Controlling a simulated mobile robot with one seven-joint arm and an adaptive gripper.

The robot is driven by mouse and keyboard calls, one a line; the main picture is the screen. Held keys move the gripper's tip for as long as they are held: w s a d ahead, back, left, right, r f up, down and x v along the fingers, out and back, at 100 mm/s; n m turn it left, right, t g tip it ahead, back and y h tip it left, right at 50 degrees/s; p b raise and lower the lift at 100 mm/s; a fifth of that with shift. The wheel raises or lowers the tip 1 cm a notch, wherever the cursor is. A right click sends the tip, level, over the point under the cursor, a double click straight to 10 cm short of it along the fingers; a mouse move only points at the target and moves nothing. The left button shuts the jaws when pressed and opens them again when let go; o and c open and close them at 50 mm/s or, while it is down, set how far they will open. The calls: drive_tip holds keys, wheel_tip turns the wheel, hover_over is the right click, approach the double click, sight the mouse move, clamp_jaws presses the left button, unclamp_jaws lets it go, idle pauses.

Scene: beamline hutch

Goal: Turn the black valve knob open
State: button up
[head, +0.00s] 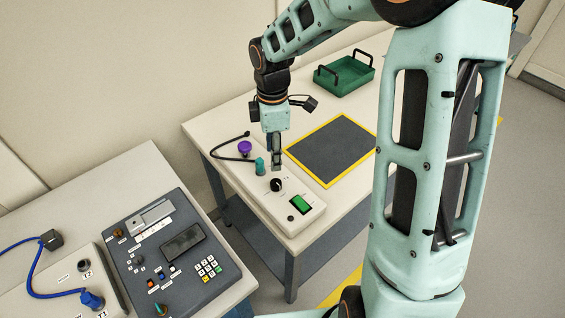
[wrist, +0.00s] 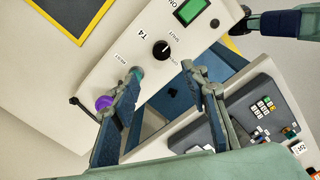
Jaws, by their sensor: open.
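The black valve knob (head: 277,185) is a small round dial on the off-white panel box (head: 312,216) at the table's front. In the wrist view the knob (wrist: 161,49) has a pale mark, with SHUT and OPEN lettering beside it and T4 nearby. I cannot tell surely which word the mark points to. My gripper (head: 276,164) points down just above and behind the knob in the head view. In the wrist view its two fingers (wrist: 161,70) are spread apart with nothing between them. The knob shows just beyond the fingertips, apart from them.
A teal knob (head: 260,166) and a purple button (head: 244,148) stand close to my gripper. A green lit switch (head: 300,204) is on the same box. A yellow-edged dark mat (head: 335,150) and green tray (head: 344,75) lie behind. A grey control console (head: 175,250) stands left.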

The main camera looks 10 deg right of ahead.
sight(275, 182)
drive_tip(key=shift+n, duration=0.4)
wheel_tip(275, 182, down, 12)
drive_tip(key=shift+s+r, duration=0.15)
drive_tip(key=shift+r, duration=0.1)
clamp_jaws()
